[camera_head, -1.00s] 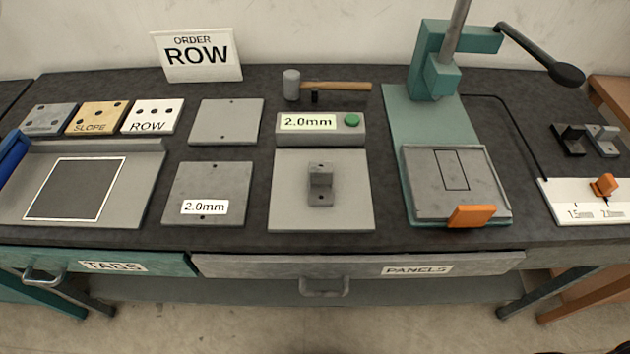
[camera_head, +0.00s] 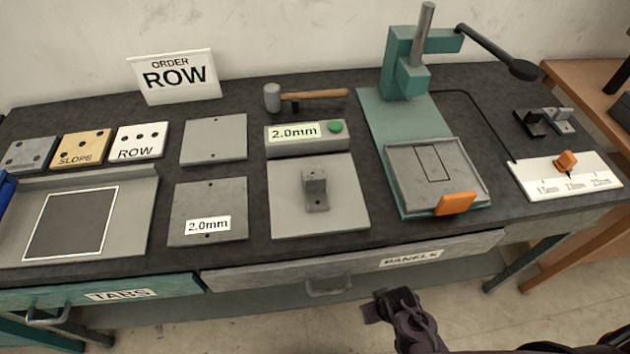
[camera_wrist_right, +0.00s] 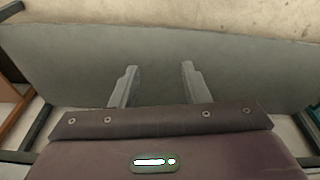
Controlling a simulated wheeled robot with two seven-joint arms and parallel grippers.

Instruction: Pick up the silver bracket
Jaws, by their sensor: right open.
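A small silver bracket (camera_head: 559,119) stands at the right end of the bench, beside a similar black bracket (camera_head: 529,123). Another grey bracket-like piece (camera_head: 315,190) rests on the square plate in front of the 2.0mm display. My right gripper (camera_head: 377,306) is in front of the bench's front edge, low in the head view and away from all of these pieces. In the right wrist view its two fingers (camera_wrist_right: 158,70) are apart with nothing between them.
A teal lever press (camera_head: 410,75) stands between the middle plate and the brackets. A white gauge strip (camera_head: 566,178) with an orange slider lies in front of the brackets. A hammer (camera_head: 315,95) lies at the back. The PANELS drawer (camera_head: 350,267) is behind my right gripper.

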